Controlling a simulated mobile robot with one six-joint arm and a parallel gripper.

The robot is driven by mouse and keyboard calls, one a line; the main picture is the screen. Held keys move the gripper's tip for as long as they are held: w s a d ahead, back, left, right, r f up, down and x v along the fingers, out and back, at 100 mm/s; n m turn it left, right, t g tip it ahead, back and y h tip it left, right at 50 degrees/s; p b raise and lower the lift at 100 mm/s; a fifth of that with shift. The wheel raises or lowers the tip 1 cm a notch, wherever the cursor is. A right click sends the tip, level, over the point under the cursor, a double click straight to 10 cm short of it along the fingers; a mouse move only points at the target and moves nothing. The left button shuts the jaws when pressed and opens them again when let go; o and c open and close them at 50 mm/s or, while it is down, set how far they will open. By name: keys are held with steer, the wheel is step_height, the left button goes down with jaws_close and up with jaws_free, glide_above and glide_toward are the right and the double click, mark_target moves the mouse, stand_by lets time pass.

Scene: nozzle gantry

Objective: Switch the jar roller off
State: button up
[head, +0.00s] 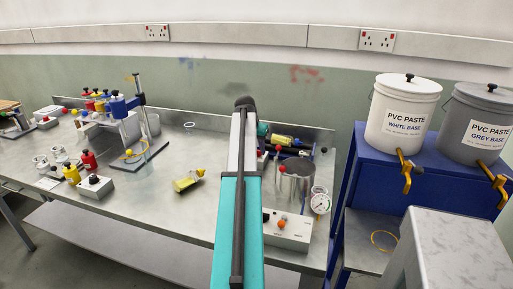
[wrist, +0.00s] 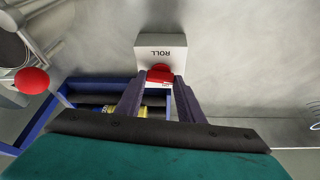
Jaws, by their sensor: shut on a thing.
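The jar roller (wrist: 70,88) is a blue frame with dark rollers, seen in the wrist view beside and partly behind my fingers. A jar with a yellow label (wrist: 128,110) lies in it. A pale box (wrist: 150,46) marked ROLL, upside down here, stands at its end and bears a red switch handle (wrist: 160,73). My gripper (wrist: 160,80) is shut on the red handle, its dark fingers on either side of it. In the head view the roller with the jar (head: 284,141) shows right of my arm, which hides the box and my fingertips.
A metal pot (head: 294,188) stands just in front of the roller, and a red ball knob (wrist: 31,80) is close by in the wrist view. A pressure gauge (head: 320,203) and a control box (head: 288,232) are nearby.

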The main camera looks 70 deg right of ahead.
steer(key=shift+s+n+t, duration=0.15)
steer(key=shift+n+t, duration=0.25)
steer(key=shift+n, duration=0.6)
steer(key=shift+d, duration=0.1)
steer(key=o, duration=1.1)
steer(key=shift+c, duration=0.2)
steer(key=shift+r, duration=0.1)
steer(key=b+v, duration=0.1)
steer(key=v, duration=1.2)
steer(key=shift+a+r, duration=0.3)
